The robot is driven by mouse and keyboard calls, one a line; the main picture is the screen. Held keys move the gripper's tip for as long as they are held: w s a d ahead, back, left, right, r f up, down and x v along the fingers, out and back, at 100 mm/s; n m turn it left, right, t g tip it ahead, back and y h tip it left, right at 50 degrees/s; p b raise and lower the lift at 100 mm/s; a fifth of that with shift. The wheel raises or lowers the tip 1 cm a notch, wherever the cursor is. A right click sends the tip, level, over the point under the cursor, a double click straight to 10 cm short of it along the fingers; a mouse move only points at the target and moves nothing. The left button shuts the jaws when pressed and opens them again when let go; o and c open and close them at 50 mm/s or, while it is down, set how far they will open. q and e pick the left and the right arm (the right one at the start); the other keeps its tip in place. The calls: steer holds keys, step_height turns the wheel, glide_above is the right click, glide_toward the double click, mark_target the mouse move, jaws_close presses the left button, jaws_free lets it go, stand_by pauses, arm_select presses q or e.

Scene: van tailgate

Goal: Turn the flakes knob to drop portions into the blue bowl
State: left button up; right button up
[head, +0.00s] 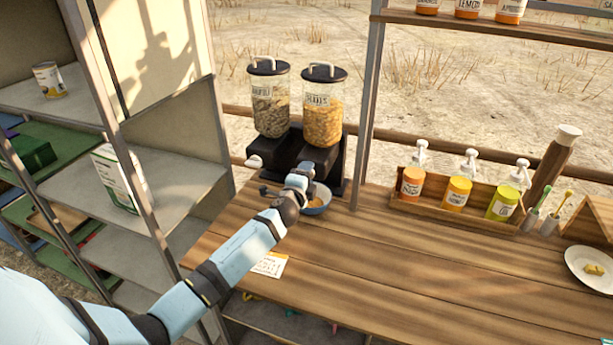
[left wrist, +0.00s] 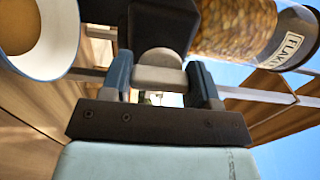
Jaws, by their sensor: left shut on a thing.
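The dispenser has two clear canisters with black lids. The right canister (head: 322,112) holds golden flakes; it also shows in the left wrist view (left wrist: 235,25), with a label that starts "FLAK". My left gripper (head: 301,176) is shut on the pale flakes knob (left wrist: 158,73), which sits between its two fingers in the left wrist view. The blue bowl (head: 319,209) stands on the counter below the flakes outlet, partly hidden by my gripper. Some golden contents show in it. Its rim is at the upper left of the left wrist view (left wrist: 74,56). My right gripper is not in view.
The left canister (head: 270,110) holds darker pieces, with its own pale knob (head: 254,161). A printed card (head: 270,264) lies on the wooden counter (head: 400,270). A rack of pump bottles (head: 440,212) and a white plate (head: 590,283) are at the right. Shelves stand left.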

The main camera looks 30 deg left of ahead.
arm_select(q)
steer(key=o, duration=0.9)
steer(key=shift+s, duration=0.1)
steer(key=shift+s+d+f, duration=0.1)
steer(key=shift+s, duration=0.2)
steer(key=b+v, duration=0.1)
steer(key=v, duration=1.2)
